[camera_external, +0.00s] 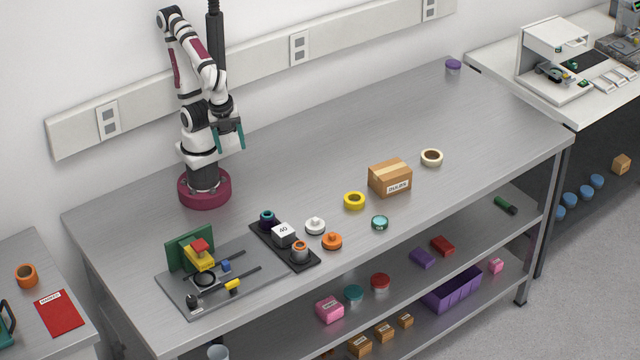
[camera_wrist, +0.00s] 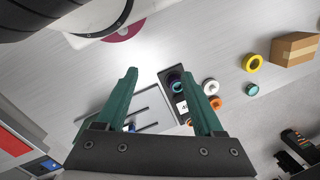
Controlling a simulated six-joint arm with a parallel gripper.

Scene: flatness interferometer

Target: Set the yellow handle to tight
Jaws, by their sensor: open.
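The grey interferometer plate (camera_external: 255,290) lies at the front left of the bench. A small yellow handle-like part (camera_external: 232,286) sits near its front edge; whether it is tight or loose is too small to tell. A yellow block with a red top (camera_external: 199,257) stands by the green upright plate (camera_external: 176,253). My gripper (camera_external: 228,144) is open and empty, high above the bench near my base, well apart from the plate. In the wrist view my gripper (camera_wrist: 158,72) has green fingers spread wide; the plate (camera_wrist: 150,103) shows partly between them, and the yellow part is not visible there.
A black tray (camera_external: 267,243) with rings and a white block (camera_external: 283,235) stands right of the plate. White (camera_external: 315,226) and orange (camera_external: 332,241) knobbed discs, a yellow ring (camera_external: 354,201), a teal ring (camera_external: 380,222) and a cardboard box (camera_external: 390,178) lie farther right. The bench's back right is mostly clear.

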